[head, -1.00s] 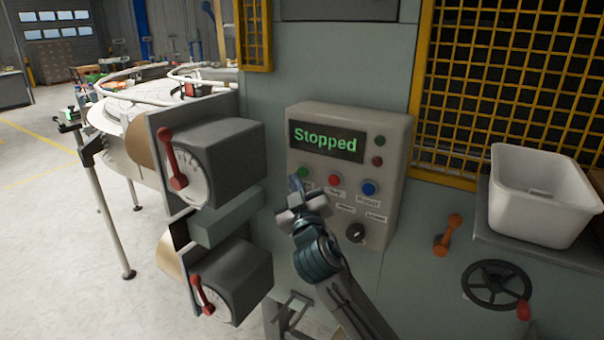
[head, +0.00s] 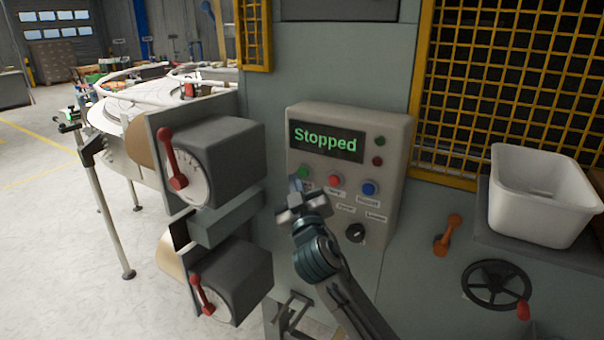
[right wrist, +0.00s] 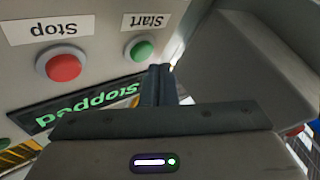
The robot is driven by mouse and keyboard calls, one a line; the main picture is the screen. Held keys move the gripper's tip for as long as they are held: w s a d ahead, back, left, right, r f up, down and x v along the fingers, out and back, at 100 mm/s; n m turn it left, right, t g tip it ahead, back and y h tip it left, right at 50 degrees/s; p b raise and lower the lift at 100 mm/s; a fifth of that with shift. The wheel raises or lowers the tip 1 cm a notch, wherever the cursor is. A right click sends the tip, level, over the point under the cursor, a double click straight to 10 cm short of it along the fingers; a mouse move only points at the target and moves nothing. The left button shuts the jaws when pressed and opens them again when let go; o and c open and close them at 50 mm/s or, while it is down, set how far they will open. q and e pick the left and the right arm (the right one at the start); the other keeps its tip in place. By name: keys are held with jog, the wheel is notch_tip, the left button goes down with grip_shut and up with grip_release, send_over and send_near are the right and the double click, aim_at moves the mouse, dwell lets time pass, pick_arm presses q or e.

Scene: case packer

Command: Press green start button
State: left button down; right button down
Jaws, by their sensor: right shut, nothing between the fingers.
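The green start button (head: 304,172) sits at the upper left of the row of buttons on the beige control panel (head: 395,200). In the right wrist view the green button (right wrist: 142,50) is under an upside-down "Start" label. My right gripper (head: 297,184) is shut and empty, its tips just below the green button in the head view. In the right wrist view its fingers (right wrist: 157,72) point close beside the button; whether they touch it I cannot tell. The display (head: 326,141) reads "Stopped". My left gripper is not in view.
A red button (head: 335,181) and a blue button (head: 369,188) lie right of the green one, with a black knob (head: 355,232) below. Two grey boxes with red-handled dials (head: 238,160) jut out at the left. A white bin (head: 540,205) stands at the right.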

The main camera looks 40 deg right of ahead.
jog(key=shift+d, duration=0.1)
jog(key=shift+w+d, duration=0.2)
jog(key=shift+d, duration=0.1)
jog(key=shift+w+d+b, duration=0.15)
jog(key=shift+d+b, duration=0.25)
dwell(0.7)
jog(key=shift+a, duration=0.15)
jog(key=shift+s+a, duration=0.35)
jog(key=shift+a, duration=0.3)
jog(key=a, duration=0.1)
jog(key=s+a, duration=0.1)
jog(key=a, duration=0.1)
jog(key=s+a+p, duration=0.1)
jog(key=shift+a, duration=0.3)
dwell(0.9)
